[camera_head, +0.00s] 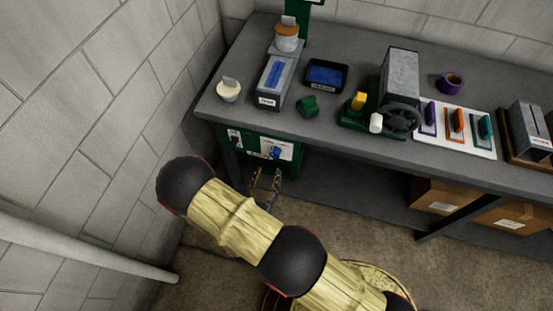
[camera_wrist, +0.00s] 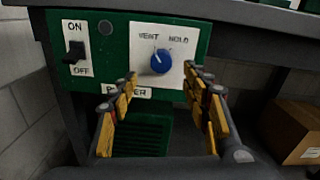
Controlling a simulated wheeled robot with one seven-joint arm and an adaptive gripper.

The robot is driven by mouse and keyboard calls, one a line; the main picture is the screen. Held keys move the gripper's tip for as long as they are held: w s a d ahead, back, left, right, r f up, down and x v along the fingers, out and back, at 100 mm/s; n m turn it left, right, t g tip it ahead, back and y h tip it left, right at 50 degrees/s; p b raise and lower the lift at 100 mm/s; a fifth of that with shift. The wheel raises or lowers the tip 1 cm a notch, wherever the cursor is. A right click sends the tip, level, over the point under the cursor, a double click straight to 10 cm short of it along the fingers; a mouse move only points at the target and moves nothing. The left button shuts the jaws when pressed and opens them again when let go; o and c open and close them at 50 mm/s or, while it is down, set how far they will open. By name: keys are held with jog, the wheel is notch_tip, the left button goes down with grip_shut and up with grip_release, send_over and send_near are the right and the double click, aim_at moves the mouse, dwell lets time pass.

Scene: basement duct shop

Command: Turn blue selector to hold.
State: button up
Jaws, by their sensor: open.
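The blue selector (camera_wrist: 160,62) is a round blue knob on a white plate (camera_wrist: 178,78) marked VENT at upper left and HOLD at upper right. A white mark at the knob's top left points toward VENT. The knob also shows in the head view (camera_head: 276,153), on the front of a green panel (camera_head: 257,171) under the bench. My gripper (camera_wrist: 160,82) is open, its yellow-padded fingers apart in front of the panel, below and to either side of the knob. It also shows in the head view (camera_head: 267,176). I see nothing between the fingers.
A black ON/OFF switch (camera_wrist: 75,52) sits left of the knob on the same panel. The bench edge (camera_wrist: 230,18) overhangs above. A cardboard box (camera_wrist: 294,130) stands to the right. The bench top (camera_head: 350,150) holds several objects, and a block wall (camera_head: 90,90) rises at left.

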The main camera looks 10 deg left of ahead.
aim_at(274, 156)
jog(key=w, duration=0.2)
jog(key=w+b, duration=0.1)
jog(key=w, duration=0.4)
jog(key=shift+w+d, duration=0.15)
jog(key=shift+d, duration=0.15)
jog(key=shift+c, duration=0.2)
jog(key=c, duration=1.1)
